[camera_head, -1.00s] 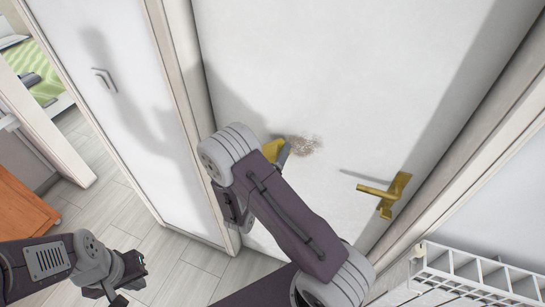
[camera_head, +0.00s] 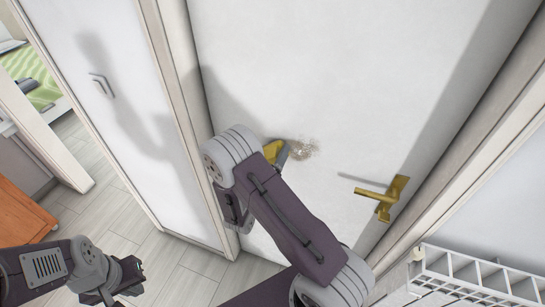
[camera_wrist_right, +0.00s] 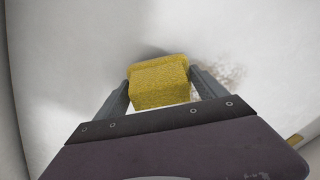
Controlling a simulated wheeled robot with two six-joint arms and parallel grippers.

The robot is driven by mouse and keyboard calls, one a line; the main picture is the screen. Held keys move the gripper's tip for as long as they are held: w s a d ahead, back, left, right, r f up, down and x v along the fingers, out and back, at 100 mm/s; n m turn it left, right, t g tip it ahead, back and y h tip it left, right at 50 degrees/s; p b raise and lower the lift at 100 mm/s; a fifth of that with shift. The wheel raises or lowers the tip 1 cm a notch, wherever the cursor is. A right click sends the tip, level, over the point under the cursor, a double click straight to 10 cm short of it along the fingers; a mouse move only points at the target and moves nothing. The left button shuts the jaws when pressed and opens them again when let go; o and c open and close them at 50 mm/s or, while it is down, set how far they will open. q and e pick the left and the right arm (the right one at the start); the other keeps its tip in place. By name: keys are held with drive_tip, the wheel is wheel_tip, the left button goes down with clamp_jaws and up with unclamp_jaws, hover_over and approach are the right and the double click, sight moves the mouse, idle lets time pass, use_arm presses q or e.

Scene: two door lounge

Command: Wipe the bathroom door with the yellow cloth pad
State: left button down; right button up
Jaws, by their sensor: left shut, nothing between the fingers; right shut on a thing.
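The white bathroom door (camera_head: 310,70) fills the middle of the head view, with a brass handle (camera_head: 383,197) on its right side. A grey-brown speckled stain (camera_head: 304,149) is on the door; it also shows in the right wrist view (camera_wrist_right: 225,75). My right gripper (camera_wrist_right: 159,92) is shut on the yellow cloth pad (camera_wrist_right: 160,82). In the head view the pad (camera_head: 272,151) is partly hidden by my right arm and sits just left of the stain, at the door surface. Whether it touches cannot be told. My left gripper (camera_head: 122,286) is shut and empty, low at the left.
A second white door (camera_head: 130,110) with a grey handle stands to the left. A white radiator (camera_head: 470,275) is at the lower right. An orange-brown cabinet (camera_head: 20,213) and a green bed (camera_head: 30,75) are at the far left. Wood-plank floor (camera_head: 110,205) lies between.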

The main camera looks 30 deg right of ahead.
drive_tip(key=shift+w+d, duration=0.2)
drive_tip(key=shift+d, duration=0.05)
drive_tip(key=shift+s, duration=0.1)
drive_tip(key=shift+s+d, duration=1.1)
drive_tip(key=shift+s, duration=0.3)
